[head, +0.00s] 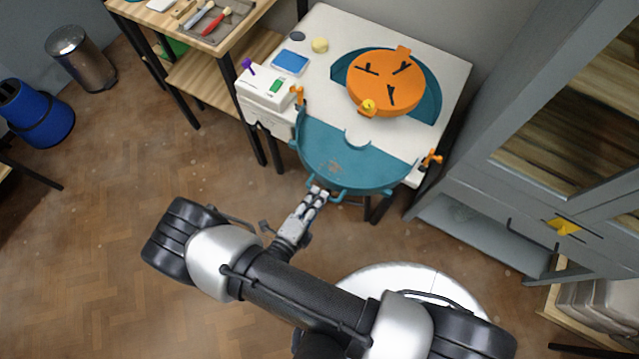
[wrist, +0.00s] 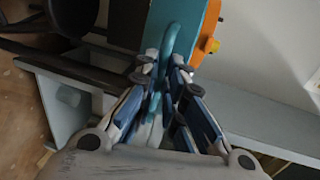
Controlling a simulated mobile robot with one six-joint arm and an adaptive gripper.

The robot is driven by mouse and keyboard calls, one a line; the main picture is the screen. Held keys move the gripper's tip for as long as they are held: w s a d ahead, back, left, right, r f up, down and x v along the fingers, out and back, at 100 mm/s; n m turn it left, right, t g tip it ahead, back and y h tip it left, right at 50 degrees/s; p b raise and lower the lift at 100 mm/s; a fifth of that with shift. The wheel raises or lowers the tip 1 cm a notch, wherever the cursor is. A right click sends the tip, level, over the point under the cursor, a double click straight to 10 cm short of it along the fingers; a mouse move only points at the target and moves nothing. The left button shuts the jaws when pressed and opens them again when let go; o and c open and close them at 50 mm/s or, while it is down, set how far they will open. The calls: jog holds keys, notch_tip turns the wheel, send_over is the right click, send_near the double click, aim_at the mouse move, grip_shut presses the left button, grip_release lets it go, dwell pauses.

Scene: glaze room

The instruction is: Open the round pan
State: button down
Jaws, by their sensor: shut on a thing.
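The round pan is in two teal halves on a white table. The front half (head: 350,170) stands apart from the back half (head: 432,98), out at the table's front edge, with bare white top between them. An orange round wheel (head: 385,84) with dark marks and a yellow knob (head: 368,105) sits against the back half. My gripper (head: 319,191) is shut on a teal loop handle (wrist: 171,42) on the front half's outer rim. The fingers hide part of the handle in the wrist view.
Orange clamps stand left (head: 298,95) and right (head: 432,158) of the front half. A white box (head: 265,88), a blue pad (head: 290,62) and a yellow lump (head: 320,45) lie at the table's left. A grey cabinet (head: 480,180) stands close right. Open floor lies front left.

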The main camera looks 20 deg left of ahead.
jog(key=c, duration=1.7)
grip_release()
jog(key=v, duration=1.2)
